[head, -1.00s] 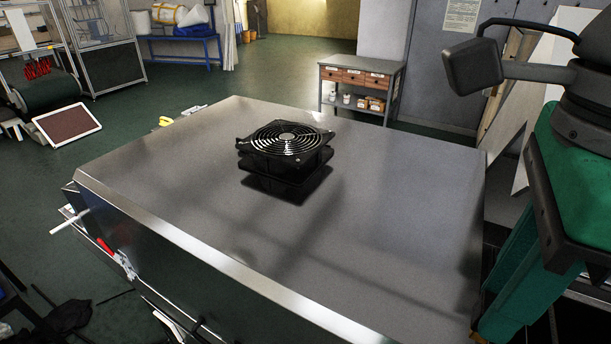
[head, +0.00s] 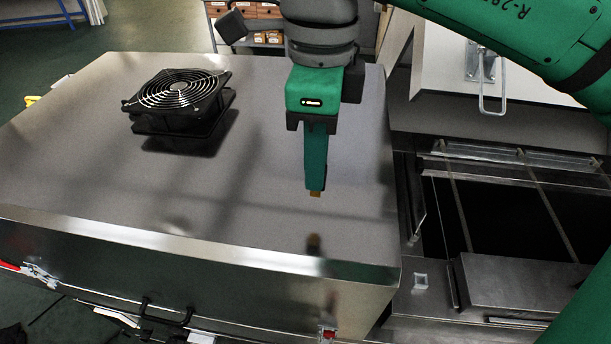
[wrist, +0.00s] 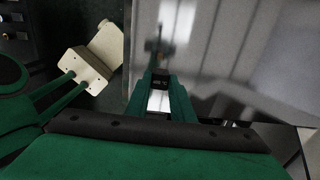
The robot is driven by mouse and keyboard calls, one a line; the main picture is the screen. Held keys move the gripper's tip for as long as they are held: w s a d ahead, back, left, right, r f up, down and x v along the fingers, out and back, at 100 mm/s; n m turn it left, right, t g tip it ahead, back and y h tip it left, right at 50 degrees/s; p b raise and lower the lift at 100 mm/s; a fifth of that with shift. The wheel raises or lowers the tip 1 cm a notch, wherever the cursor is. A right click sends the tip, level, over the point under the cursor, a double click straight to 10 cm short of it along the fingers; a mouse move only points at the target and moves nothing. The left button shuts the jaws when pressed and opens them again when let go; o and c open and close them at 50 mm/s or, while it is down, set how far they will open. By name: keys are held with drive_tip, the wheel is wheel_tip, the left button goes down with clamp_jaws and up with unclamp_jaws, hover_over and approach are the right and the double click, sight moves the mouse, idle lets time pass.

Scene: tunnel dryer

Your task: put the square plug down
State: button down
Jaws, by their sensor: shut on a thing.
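My gripper (head: 315,188) points down above the right part of the metal top (head: 250,205), near its front edge. In the wrist view my gripper (wrist: 160,80) has its two green fingers close together, shut on a small dark piece, the square plug (wrist: 160,84). Most of the plug is hidden by the fingers, and its shape is hard to tell. In the head view only a small brownish tip shows below the fingers. A dark reflection or shadow lies under it on the metal, with a gap between, so the gripper is above the surface.
A black fan (head: 180,95) stands on the metal top at the left. A small pale square fitting (head: 420,281) is on the lower metal ledge at the right, beside a dark open bay (head: 500,215). The metal around my gripper is clear.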

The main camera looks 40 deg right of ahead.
drive_tip(key=shift+w+d+f, duration=0.1)
drive_tip(key=shift+w+f, duration=0.3)
drive_tip(key=shift+f, duration=0.6)
drive_tip(key=shift+w+a+f, duration=0.1)
drive_tip(key=shift+w+f, duration=0.35)
drive_tip(key=shift+f, duration=0.55)
drive_tip(key=shift+w+d+f, duration=0.1)
drive_tip(key=shift+w+f, duration=0.3)
drive_tip(key=shift+f, duration=0.6)
drive_tip(key=shift+f, duration=0.15)
drive_tip(key=c, duration=1.5)
unclamp_jaws()
drive_tip(key=shift+c, duration=0.2)
wheel_tip(320, 180, up, 12)
drive_tip(key=shift+r, duration=0.2)
